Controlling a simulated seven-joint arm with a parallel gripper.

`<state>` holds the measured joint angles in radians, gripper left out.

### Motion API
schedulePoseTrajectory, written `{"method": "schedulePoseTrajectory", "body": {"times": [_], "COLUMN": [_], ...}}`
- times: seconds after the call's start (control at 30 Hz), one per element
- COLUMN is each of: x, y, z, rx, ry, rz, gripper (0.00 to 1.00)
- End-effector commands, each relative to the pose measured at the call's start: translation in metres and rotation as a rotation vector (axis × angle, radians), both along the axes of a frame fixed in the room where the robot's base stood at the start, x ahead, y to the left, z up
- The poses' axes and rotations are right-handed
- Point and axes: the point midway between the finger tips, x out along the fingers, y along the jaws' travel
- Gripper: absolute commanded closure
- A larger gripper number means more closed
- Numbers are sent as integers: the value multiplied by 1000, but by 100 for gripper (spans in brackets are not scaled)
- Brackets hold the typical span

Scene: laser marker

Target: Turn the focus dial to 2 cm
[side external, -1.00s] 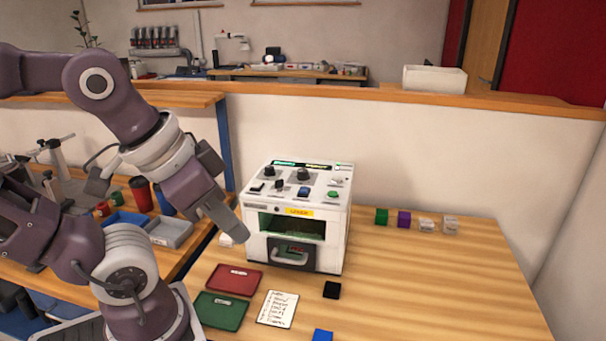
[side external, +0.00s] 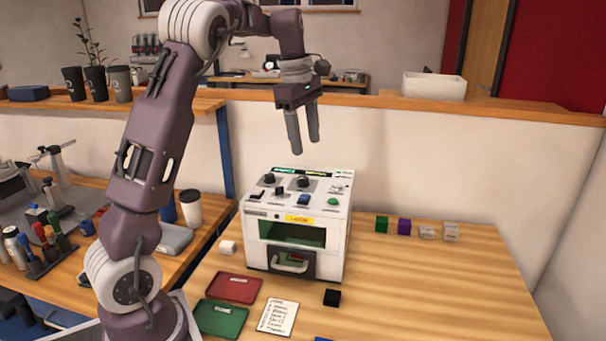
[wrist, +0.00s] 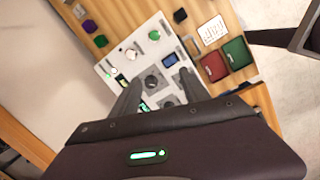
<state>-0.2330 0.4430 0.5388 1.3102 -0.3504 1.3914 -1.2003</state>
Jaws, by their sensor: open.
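The white laser marker (side external: 297,222) stands on the wooden table with its sloped control panel facing up. Two dark dials sit on the panel, a left dial (side external: 270,178) and a right dial (side external: 304,182); their markings are too small to read, so I cannot tell which is the focus dial. My gripper (side external: 305,141) is open and empty, fingers pointing down, above the back of the panel and apart from it. In the wrist view, a dial (wrist: 153,82) shows between my open fingers (wrist: 162,77); part of the panel is hidden behind my gripper.
Red (side external: 233,288) and green (side external: 221,318) trays, a paper sheet (side external: 277,316) and a black block (side external: 332,297) lie in front. The right of the table is mostly clear.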

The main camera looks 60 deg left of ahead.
Motion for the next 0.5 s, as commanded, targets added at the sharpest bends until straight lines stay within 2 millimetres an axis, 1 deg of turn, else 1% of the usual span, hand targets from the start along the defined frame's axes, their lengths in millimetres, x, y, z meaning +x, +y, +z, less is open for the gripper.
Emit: {"method": "schedulePoseTrajectory", "body": {"times": [0.03,0.1,0.2,0.33,0.5], "x": [13,23,31,32,32], "y": [23,44,58,61,60], "z": [-18,-36,-52,-69,-102], "rx": [6,13,24,24,24], "ry": [49,93,130,141,141], "rz": [119,253,357,386,384], "gripper": [46,46,46,46,46]}}
